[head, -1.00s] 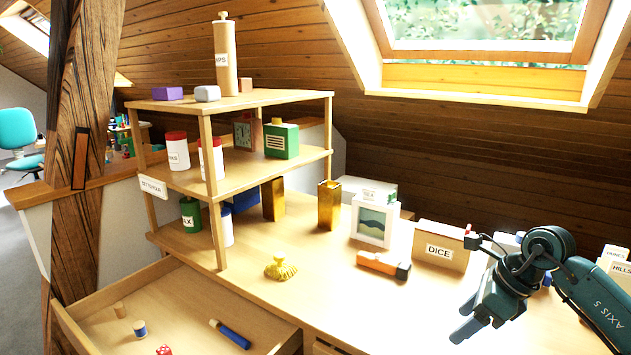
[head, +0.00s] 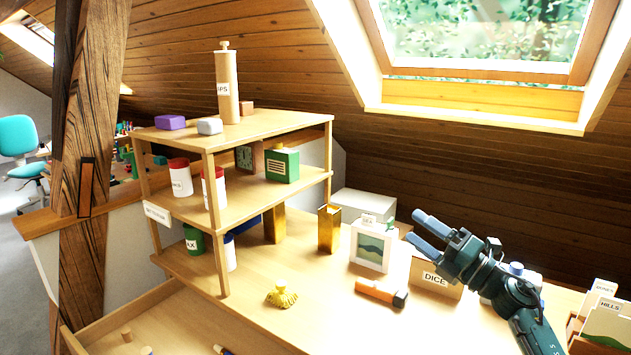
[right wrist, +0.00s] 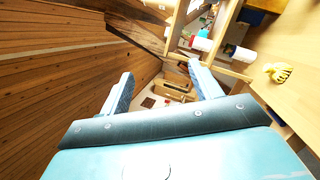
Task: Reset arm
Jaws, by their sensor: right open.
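My right gripper (head: 425,229) is raised above the back right of the desk, in front of the wooden box labelled DICE (head: 424,280), and its fingers point up and to the left. The two fingers are apart with nothing between them. In the right wrist view the open fingers (right wrist: 160,92) frame a distant part of the room. My left gripper is not in view.
A three-level shelf (head: 262,122) with jars and boxes stands at left. On the desk are a yellow lump (head: 281,295), an orange-and-black object (head: 381,292), a brass vase (head: 329,229) and a picture frame (head: 371,248). An open drawer (head: 130,313) juts out at lower left.

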